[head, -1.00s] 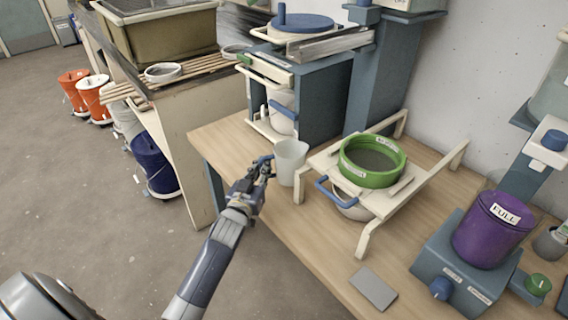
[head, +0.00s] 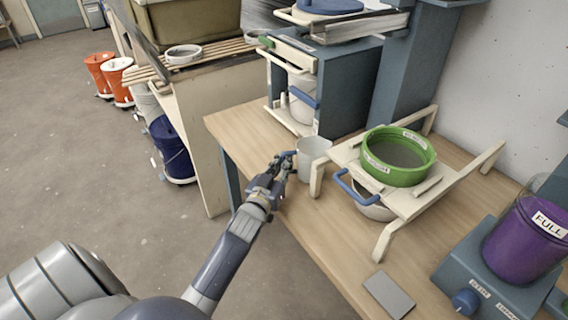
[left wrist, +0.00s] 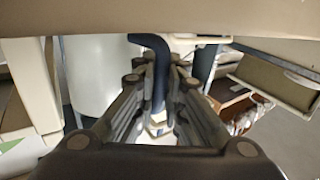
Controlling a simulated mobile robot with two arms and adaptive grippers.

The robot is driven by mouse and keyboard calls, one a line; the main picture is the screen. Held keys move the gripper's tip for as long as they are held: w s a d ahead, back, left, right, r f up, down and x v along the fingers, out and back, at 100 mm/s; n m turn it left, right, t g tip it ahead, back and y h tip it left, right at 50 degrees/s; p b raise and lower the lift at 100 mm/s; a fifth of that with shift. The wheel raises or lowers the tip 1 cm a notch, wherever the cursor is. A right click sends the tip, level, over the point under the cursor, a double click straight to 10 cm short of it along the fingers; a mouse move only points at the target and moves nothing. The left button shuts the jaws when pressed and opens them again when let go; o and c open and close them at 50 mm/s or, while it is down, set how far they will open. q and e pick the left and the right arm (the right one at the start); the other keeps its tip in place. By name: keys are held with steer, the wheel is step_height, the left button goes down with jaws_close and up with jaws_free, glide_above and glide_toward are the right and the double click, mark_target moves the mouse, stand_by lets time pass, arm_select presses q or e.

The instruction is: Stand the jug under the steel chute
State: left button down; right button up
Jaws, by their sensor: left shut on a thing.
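The jug (head: 313,154) is a white cup-like vessel with a blue handle, upright at the table's left edge beside the sieve stand. In the left wrist view its pale wall (left wrist: 92,75) is at the left. My left gripper (head: 284,164) is shut on the jug's handle; the dark blue handle (left wrist: 155,50) runs between the fingers in the left wrist view. Whether the jug touches the table is unclear. The steel chute (head: 362,26) juts out above the blue-grey cabinet, behind the jug. My right gripper is not in view.
A green sieve (head: 398,157) sits on a cream stand (head: 420,203) over a blue-handled bowl (head: 372,205), close right of the jug. A white bucket (head: 302,98) stands in the cabinet (head: 350,85).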

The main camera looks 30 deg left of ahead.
arm_select(q)
steer(key=c, duration=1.7)
jaws_free()
steer(key=shift+w+f, duration=0.1)
steer(key=shift+f, duration=0.05)
steer(key=shift+r, duration=0.25)
steer(key=s, duration=0.4)
steer(key=s+d, duration=0.1)
steer(key=s, duration=0.3)
steer(key=s+d, duration=0.1)
steer(key=s, duration=0.2)
steer(key=shift+s+d, duration=0.15)
steer(key=shift+s, duration=0.25)
